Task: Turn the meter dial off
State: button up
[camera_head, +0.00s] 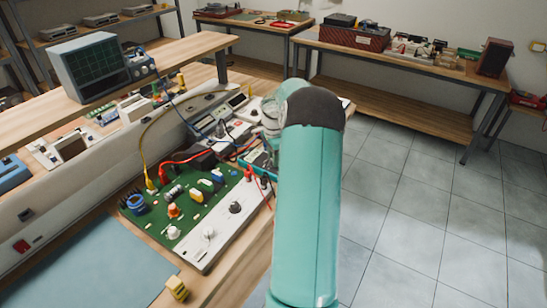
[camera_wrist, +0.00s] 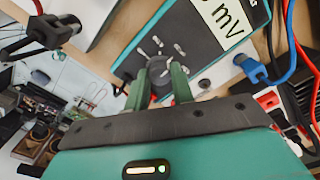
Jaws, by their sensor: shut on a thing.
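The meter (camera_wrist: 183,28) is a teal-edged box with a dark face in the wrist view. Its pale display (camera_wrist: 222,18) shows "mV", with the leading characters partly cut or hard to read. The round dark dial (camera_wrist: 160,76) sits on its face, with small white marks around it. My gripper (camera_wrist: 158,72) has its two green fingers on either side of the dial and is shut on it. Which mark the dial points to is unclear. In the head view, a teal edge (camera_head: 257,157) beside my arm appears to be the meter; my arm hides most of it and the gripper.
A green circuit board (camera_head: 190,205) with a white control strip lies on the bench left of my arm. Red and yellow leads run close to the meter. A blue plug (camera_wrist: 255,70) and cables are near it in the wrist view. The tiled floor (camera_head: 420,200) at right is clear.

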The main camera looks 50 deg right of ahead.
jog(key=shift+n, duration=0.3)
jog(key=n, duration=0.3)
jog(key=shift+w+n, duration=0.1)
jog(key=shift+n, duration=0.2)
jog(key=n, duration=0.9)
jog(key=shift+n, duration=2.2)
jog(key=o, duration=1)
